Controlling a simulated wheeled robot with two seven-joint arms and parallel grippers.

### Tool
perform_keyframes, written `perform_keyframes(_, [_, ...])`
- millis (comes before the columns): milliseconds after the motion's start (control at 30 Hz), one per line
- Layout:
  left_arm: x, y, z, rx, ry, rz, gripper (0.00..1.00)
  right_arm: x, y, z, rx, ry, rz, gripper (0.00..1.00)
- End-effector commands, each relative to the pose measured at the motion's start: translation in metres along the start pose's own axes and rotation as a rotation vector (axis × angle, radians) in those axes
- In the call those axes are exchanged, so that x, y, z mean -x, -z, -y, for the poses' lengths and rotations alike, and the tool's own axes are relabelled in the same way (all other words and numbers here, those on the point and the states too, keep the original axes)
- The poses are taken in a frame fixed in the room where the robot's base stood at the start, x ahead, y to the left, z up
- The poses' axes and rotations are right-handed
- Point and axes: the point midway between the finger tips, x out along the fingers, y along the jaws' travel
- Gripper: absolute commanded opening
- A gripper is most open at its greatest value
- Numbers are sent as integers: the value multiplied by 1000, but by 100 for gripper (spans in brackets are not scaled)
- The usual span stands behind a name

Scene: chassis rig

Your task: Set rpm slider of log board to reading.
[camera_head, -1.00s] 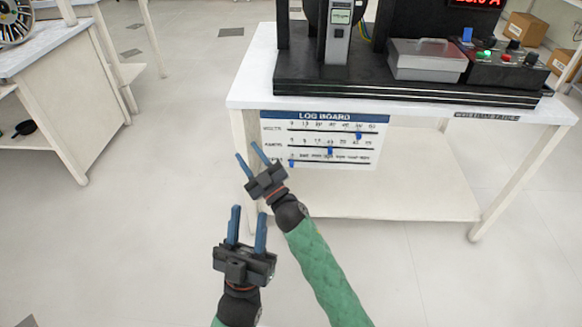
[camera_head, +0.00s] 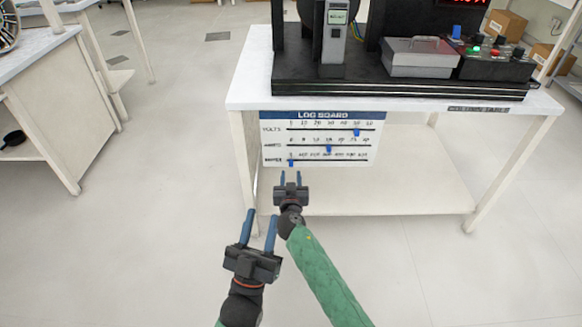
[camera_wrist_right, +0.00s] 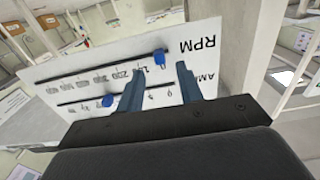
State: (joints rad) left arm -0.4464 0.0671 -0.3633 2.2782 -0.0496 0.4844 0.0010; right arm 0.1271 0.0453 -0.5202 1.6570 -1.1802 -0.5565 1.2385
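The white log board (camera_head: 345,159) with a blue header hangs on the front of the bench in the head view. It has three slider rows: volts, amps and rpm. The blue rpm slider (camera_head: 291,163) is at the left end of the bottom row; it also shows in the right wrist view (camera_wrist_right: 159,59). The amps slider (camera_head: 328,149) is mid-row and the volts slider (camera_head: 356,132) is toward the right. My right gripper (camera_head: 291,176) is open just below the rpm slider, which appears between its fingertips in the wrist view; contact cannot be told. My left gripper (camera_head: 260,215) is open and empty, lower.
The bench top (camera_head: 250,90) above the board carries a black rig (camera_head: 400,88), a grey lidded box (camera_head: 418,58) and a control box with buttons (camera_head: 495,62). A lower shelf (camera_head: 400,185) lies behind the board.

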Motion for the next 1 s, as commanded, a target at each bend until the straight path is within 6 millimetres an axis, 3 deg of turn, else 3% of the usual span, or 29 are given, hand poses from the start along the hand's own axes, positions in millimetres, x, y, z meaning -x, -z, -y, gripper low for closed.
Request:
perform_keyframes(200, [2, -5, 0, 2, 1, 18, 36, -30, 1, -1, 3, 0, -1, 36])
perform_keyframes(400, [2, -6, 0, 2, 1, 22, 36, -48, 1, 0, 2, 0, -2, 36])
perform_keyframes(800, [4, -8, 0, 3, 0, 27, 36, -54, 0, 0, 2, 0, 0, 36])
perform_keyframes(833, [4, -7, 0, 3, 0, 27, 36, -54, 0, 0, 2, 0, 0, 34])
perform_keyframes(1000, [4, -7, 0, 2, 0, 25, 36, -54, 0, 0, 2, 1, -1, 1])
